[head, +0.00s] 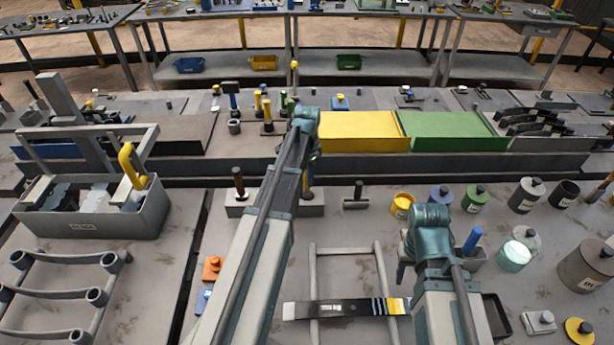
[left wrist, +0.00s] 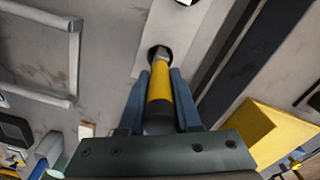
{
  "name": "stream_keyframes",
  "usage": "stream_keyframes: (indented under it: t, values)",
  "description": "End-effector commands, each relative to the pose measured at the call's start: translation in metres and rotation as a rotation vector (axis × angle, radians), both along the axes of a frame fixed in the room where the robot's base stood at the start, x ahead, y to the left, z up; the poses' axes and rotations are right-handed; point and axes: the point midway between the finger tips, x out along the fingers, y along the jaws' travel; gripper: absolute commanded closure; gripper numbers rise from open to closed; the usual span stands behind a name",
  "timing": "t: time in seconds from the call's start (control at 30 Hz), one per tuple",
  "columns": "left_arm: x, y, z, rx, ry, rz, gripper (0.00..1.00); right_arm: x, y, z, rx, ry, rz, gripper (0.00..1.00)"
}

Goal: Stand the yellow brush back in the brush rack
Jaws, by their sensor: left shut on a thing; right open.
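The yellow brush (left wrist: 159,92) shows in the left wrist view, its handle between the two blue-grey fingers of my left gripper (left wrist: 160,80). The gripper is shut on it. The brush's far, greyish end meets a dark round hole in the pale grey brush rack (left wrist: 183,47); I cannot tell how deep it sits. In the head view the brush rack (head: 262,206) is a low grey block, partly hidden behind my left arm. A sliver of the yellow brush (head: 308,179) shows beside the arm. My right arm is at lower right, but its gripper is not visible.
A dark-handled brush (head: 238,182) stands in the rack's left part. A grey tool crate (head: 95,220) is at left. A striped black strip (head: 345,309) lies across a grey frame in front. Several jars, including a yellow pot (head: 402,205), stand at right. Yellow and green panels (head: 363,132) are behind.

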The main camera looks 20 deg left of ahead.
Motion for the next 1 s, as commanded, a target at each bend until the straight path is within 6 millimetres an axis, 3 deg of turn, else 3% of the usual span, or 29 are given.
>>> stream_keyframes:
  t: [1.0]
  values:
    - [0.0,0.0,-0.021,0.0,0.0,0.0,1.0,0.0,0.0,-0.02,0.0,0.0,-0.001,0.5]
